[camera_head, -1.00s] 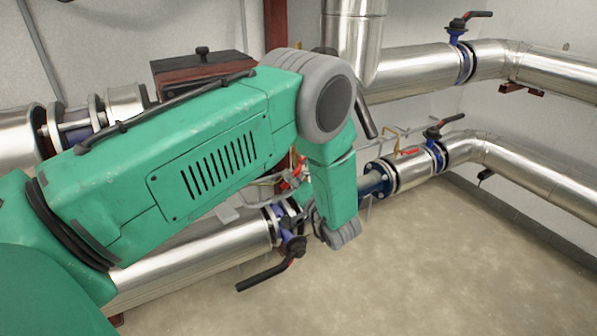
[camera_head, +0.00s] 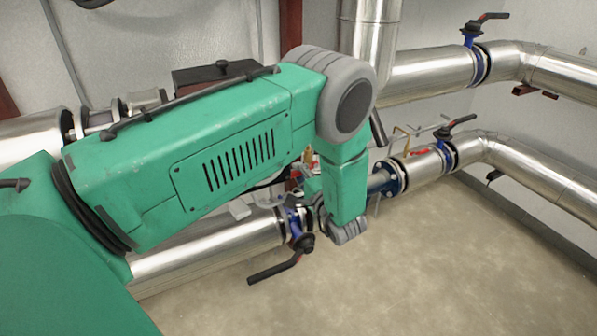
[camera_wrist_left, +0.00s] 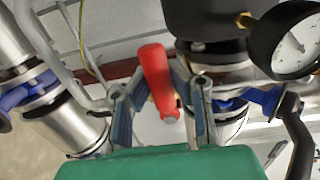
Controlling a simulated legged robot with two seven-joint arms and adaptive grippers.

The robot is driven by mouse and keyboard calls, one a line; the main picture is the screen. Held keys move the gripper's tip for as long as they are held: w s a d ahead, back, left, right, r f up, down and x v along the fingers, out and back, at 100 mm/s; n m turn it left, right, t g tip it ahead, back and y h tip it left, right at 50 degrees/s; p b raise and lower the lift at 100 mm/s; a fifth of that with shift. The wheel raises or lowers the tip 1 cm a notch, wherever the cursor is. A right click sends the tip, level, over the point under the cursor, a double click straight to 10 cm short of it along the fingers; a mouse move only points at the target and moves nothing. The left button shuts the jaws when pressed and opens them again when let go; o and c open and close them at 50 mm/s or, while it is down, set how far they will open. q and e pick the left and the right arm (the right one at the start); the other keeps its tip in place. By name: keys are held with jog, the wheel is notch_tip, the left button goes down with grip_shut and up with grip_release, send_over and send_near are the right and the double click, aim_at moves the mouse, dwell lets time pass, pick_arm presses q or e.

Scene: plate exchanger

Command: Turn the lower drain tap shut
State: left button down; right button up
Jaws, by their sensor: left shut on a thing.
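A red tap handle (camera_wrist_left: 156,72) stands in the middle of the left wrist view, its rounded end towards me. My left gripper (camera_wrist_left: 164,92) has one finger on each side of it and is shut on it. The tap's body below the handle is hidden. In the head view my left arm reaches in from the left and hides the gripper fingers and most of the tap area. I cannot tell from these frames how far the handle is turned. My right gripper is in neither view.
A pressure gauge (camera_wrist_left: 291,42) stands close to the right of the gripper. A black-handled valve (camera_head: 279,267) on the lower pipe (camera_head: 205,255) lies just below my wrist in the head view. Upper pipes (camera_head: 425,77) run behind. The floor (camera_head: 450,270) at front right is clear.

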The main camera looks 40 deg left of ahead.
pick_arm(q)
jog(key=shift+d+f, duration=0.2)
jog(key=shift+d, duration=0.1)
jog(key=c, duration=1.5)
grip_release()
jog(key=shift+c, duration=0.2)
jog(key=shift+o, duration=0.6)
jog(key=shift+w+d, duration=0.1)
jog(key=shift+w, duration=0.05)
jog(key=shift+r, duration=0.15)
jog(key=v, duration=1.2)
